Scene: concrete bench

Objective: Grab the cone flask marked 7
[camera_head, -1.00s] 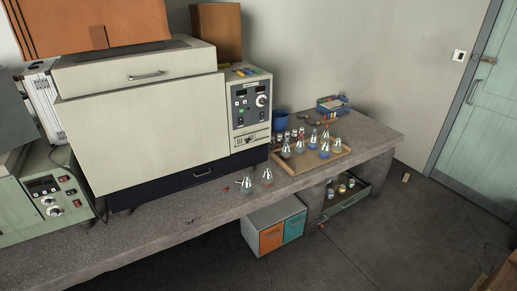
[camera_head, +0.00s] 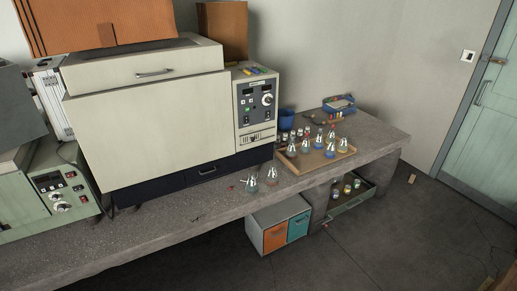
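Several cone flasks (camera_head: 330,151) with silvery tops stand in a shallow wooden tray (camera_head: 322,167) on the right part of the concrete bench. All the flasks are upright. They are too small for me to read any number, so I cannot tell which one is marked 7. Neither of my grippers is in view.
A large cream oven (camera_head: 150,125) fills the middle of the bench (camera_head: 185,215), with a blue bucket (camera_head: 286,118) and a blue box (camera_head: 339,105) to its right. Below are a grey cabinet (camera_head: 262,215) and a low tray of jars (camera_head: 345,205). The floor in front is clear.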

